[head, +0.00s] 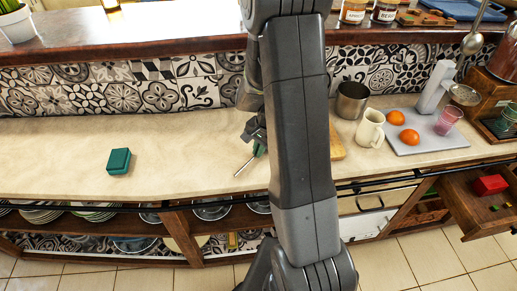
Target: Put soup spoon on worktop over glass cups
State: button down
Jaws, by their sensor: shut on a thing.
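My gripper (256,139) is over the worktop (60,147), left of my arm, which hides part of it. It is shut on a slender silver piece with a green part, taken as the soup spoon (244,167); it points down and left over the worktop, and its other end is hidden. I cannot tell if its tip touches the surface. A pink glass cup (448,118) stands on a grey board (440,141) at the right. Greenish glass cups (508,116) sit in a wooden rack at the far right edge.
A green box (119,161) lies on the left worktop, with clear room around it. A metal pot (351,100), a cream jug (370,128) and oranges (409,137) stand right of my arm. An open drawer (470,205) juts out at the lower right. Plates (90,213) sit below.

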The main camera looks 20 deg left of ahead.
jog(key=shift+f, duration=0.1)
jog(key=c, duration=2)
grip_release()
jog(key=o, duration=0.4)
jog(key=shift+r, duration=0.65)
jog(key=v, duration=1.1)
jog(key=shift+d, duration=0.1)
